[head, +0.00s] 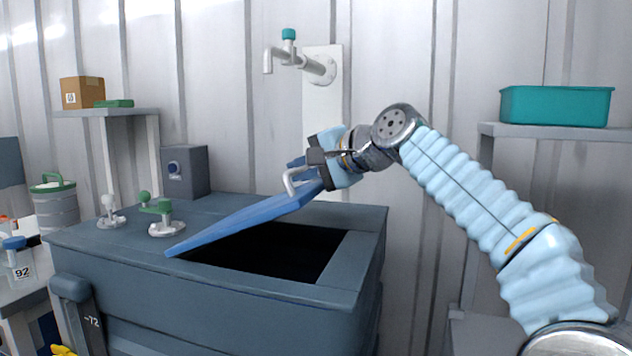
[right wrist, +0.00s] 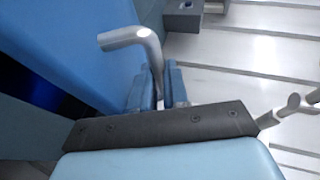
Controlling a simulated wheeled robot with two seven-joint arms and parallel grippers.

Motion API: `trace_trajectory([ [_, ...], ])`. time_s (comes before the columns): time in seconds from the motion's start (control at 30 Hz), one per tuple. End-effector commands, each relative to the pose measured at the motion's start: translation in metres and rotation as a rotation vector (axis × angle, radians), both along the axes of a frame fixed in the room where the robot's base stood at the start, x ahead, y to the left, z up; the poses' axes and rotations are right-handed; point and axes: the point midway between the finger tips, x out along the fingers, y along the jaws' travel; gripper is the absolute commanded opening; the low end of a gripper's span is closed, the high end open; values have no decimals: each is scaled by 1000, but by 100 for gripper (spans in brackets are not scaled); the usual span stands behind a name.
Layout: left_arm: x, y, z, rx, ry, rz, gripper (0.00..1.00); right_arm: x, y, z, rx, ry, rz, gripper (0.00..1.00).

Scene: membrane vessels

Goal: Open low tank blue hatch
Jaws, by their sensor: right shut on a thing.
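The blue hatch (head: 245,221) on top of the low grey tank (head: 230,284) is tilted up, and a dark opening (head: 265,251) shows under it. My right gripper (head: 303,172) is at the hatch's raised side, shut on its bent metal handle (head: 290,184). In the right wrist view the handle (right wrist: 130,38) rises from between the blue fingers (right wrist: 158,88), with the blue hatch (right wrist: 60,50) on the left. My left gripper is not in view.
Valves with green and white knobs (head: 165,222) and a grey box (head: 185,171) stand on the tank's left part. A wall tap (head: 300,62) is above the hatch. A teal bin (head: 556,105) sits on a right shelf. A cardboard box (head: 82,91) is on the left shelf.

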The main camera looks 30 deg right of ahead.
Motion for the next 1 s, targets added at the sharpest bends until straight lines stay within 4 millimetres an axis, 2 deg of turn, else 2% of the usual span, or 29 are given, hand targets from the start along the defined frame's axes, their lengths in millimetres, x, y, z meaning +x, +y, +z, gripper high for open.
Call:
trace_trajectory([
  [0.03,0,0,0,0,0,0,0,3,8,5,-12,11,19,0],
  [0.13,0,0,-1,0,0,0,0,7,11,12,-34,39,13,0],
  [0.6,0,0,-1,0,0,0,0,9,8,17,-45,65,-11,0],
  [0.63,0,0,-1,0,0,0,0,9,8,17,-45,65,-11,19],
  [0.77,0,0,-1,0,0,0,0,9,7,16,-46,64,-12,39],
  [1.0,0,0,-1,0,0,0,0,9,7,16,-46,64,-14,40],
])
